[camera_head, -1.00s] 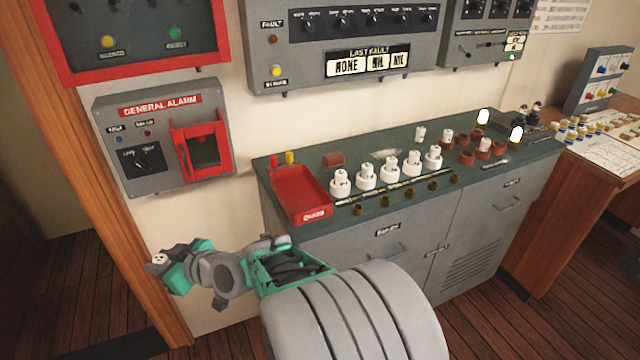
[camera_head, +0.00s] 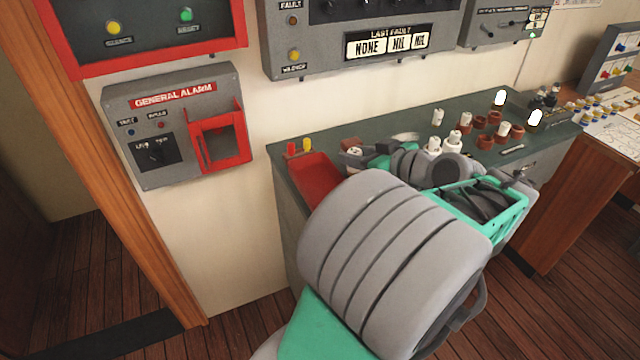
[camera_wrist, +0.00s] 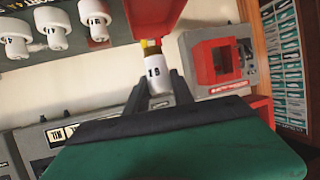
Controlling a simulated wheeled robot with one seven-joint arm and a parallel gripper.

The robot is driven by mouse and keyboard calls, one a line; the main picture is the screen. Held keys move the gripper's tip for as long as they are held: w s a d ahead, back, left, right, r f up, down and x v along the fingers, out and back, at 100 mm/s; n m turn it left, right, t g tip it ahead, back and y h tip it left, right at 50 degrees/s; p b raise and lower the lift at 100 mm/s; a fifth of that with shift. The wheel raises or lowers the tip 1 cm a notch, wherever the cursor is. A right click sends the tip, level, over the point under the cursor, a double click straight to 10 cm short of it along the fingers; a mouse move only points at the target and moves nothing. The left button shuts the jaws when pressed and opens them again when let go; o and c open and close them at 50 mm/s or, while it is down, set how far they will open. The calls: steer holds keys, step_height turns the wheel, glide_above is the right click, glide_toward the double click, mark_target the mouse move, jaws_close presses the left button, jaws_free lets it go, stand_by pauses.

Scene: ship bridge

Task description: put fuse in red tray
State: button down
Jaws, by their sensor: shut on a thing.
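The red tray (camera_head: 317,180) is at the left end of the dark green counter, partly hidden by my arm. In the wrist view the tray (camera_wrist: 155,14) shows at the top. My gripper (camera_wrist: 157,88) is shut on a white fuse (camera_wrist: 157,75) with dark markings and a yellowish end. The fuse appears close to the tray's edge in that view; I cannot tell whether they touch. In the head view my gripper (camera_head: 366,157) is just right of the tray, above the counter, largely hidden by my arm.
Several white fuses (camera_wrist: 95,12) stand in a row beside the tray. Small red and yellow pieces (camera_head: 306,145) are behind the tray. Brown ring-like holders (camera_head: 485,141) and two lit lamps (camera_head: 535,118) are farther right. The general alarm box (camera_head: 180,125) is on the wall at left.

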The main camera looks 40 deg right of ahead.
steer(key=w+f+p, duration=0.1)
steer(key=w+f, duration=0.2)
steer(key=w+f+p, duration=0.1)
steer(key=w+f, duration=0.1)
steer(key=w, duration=0.2)
steer(key=w+f+p, duration=0.1)
steer(key=w+f, duration=0.2)
steer(key=w, duration=0.1)
steer(key=shift+f, duration=0.3)
steer(key=f, duration=0.1)
steer(key=f+p, duration=0.1)
steer(key=f, duration=0.1)
steer(key=shift+w, duration=0.2)
steer(key=shift+f, duration=0.25)
steer(key=shift+f, duration=0.1)
steer(key=shift+f+b, duration=0.15)
steer(key=shift+b, duration=0.2)
steer(key=c, duration=1.1)
jaws_free()
